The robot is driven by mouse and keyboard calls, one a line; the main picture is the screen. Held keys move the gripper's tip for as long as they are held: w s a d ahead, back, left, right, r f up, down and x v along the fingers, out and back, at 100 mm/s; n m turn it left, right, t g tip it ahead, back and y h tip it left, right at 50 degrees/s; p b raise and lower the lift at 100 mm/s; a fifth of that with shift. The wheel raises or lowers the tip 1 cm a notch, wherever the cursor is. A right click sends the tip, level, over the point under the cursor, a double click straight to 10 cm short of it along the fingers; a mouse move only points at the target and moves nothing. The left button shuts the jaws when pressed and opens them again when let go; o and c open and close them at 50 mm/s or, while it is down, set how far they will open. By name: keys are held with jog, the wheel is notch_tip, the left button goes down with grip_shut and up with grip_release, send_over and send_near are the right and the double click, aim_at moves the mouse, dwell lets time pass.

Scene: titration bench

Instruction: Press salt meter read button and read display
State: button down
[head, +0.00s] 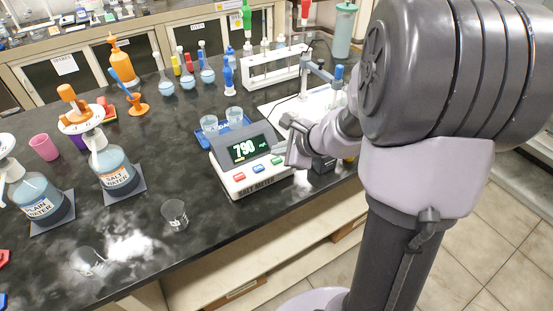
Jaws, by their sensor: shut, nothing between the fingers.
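The salt meter (222,169) is a white box with a dark sloped face near the front edge of the black bench. Its display (244,149) is lit and reads 790. A red button (239,177), a blue button (258,168) and a green button (277,160) sit in a row below the display; their labels are too small to read. My gripper (290,157) is shut and empty at the meter's right side, close to the green button. I cannot tell whether it touches the meter.
Two small beakers of liquid (209,125) stand on a blue tray behind the meter. An empty beaker (174,214) stands front left. Salt water (116,173) and plain water (40,200) bottles stand at left. A white rack (262,73) is behind.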

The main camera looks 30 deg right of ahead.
aim_at(279, 162)
jog(key=shift+f, duration=0.1)
dwell(0.6)
jog(key=shift+f+b, duration=0.35)
jog(key=shift+b, duration=0.25)
jog(key=shift+f+b, duration=0.45)
jog(key=shift+b, duration=0.05)
dwell(0.4)
jog(key=shift+r, duration=0.1)
jog(key=shift+r+p, duration=0.7)
jog(key=shift+r, duration=0.1)
jog(key=shift+r, duration=0.1)
notch_tip(279, 162, up, 5)
jog(key=p, duration=0.4)
